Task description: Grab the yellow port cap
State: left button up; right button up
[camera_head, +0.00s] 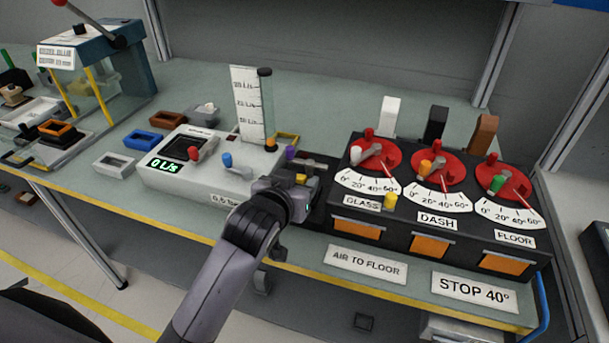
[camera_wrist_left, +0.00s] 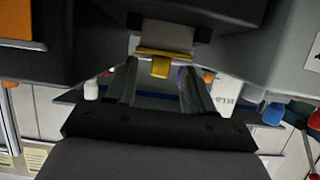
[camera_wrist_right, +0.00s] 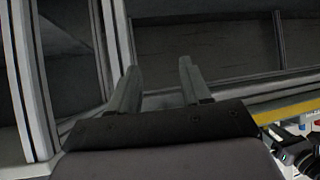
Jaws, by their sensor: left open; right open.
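A small yellow piece (camera_head: 301,179), which looks like the yellow port cap, shows beside my left gripper (camera_head: 296,187) in the head view, between the grey flow box and the dashboard module. In the left wrist view, a yellow piece with a wide bar and a short tab (camera_wrist_left: 160,66) lies between and just beyond the tips of the left gripper (camera_wrist_left: 157,75). The left jaws are apart, and I see no grip on it. Another yellow block (camera_head: 390,201) sits on the module by the GLASS label. My right gripper (camera_wrist_right: 157,78) is open and empty.
The dashboard module (camera_head: 330,217) with several red dials stands to the right. The grey flow box (camera_head: 165,180) with red and blue knobs stands to the left.

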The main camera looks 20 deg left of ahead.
pick_arm(q)
grip_shut()
jog(key=shift+r, duration=0.15)
